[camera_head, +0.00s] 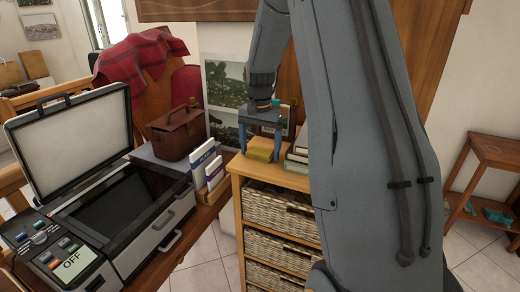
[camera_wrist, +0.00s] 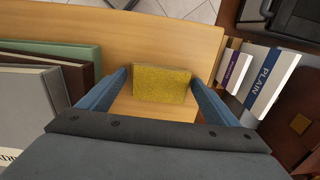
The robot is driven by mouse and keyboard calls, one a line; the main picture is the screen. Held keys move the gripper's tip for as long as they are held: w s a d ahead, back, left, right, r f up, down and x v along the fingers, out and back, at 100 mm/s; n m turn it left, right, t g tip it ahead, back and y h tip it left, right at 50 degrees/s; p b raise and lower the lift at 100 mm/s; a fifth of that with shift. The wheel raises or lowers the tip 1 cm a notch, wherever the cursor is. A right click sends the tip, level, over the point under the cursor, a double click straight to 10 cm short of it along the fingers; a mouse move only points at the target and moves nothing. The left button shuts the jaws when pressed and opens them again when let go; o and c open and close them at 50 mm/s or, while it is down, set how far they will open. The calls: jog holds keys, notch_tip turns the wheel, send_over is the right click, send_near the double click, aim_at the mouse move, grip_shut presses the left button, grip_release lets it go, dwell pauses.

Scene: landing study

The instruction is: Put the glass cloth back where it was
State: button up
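A yellow folded cloth or pad (camera_head: 261,149), which I take to be the glass cloth, is on the wooden top of a basket cabinet (camera_head: 237,168). It also shows as a yellow rectangle in the wrist view (camera_wrist: 162,84). My gripper (camera_head: 260,147) points down over it with its two blue fingers apart, one on each side. In the wrist view my gripper (camera_wrist: 159,80) has the cloth between its fingertips, with a small gap at the left finger; contact at the right finger is unclear.
Books (camera_wrist: 45,85) lie left of the cloth in the wrist view. Upright labelled boxes (camera_wrist: 268,85) stand to the right, beyond the cabinet edge. An open scanner (camera_head: 125,205) and a brown bag (camera_head: 176,132) are on the neighbouring desk.

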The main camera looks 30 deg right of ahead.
aim_at(260, 151)
notch_tip(260, 151, up, 12)
jog(key=b, duration=0.3)
jog(key=s+a+f+n, duration=0.5)
jog(key=s+a+f, duration=0.3)
jog(key=s, duration=0.3)
jog(key=s+a+f+n+t, duration=0.1)
jog(key=s+a+f+n, duration=0.4)
jog(key=s+a+f, duration=0.3)
jog(key=s+a, duration=0.1)
jog(key=s, duration=0.2)
jog(key=shift+s+f, duration=0.15)
jog(key=shift+s, duration=0.15)
jog(key=shift+c, duration=0.4)
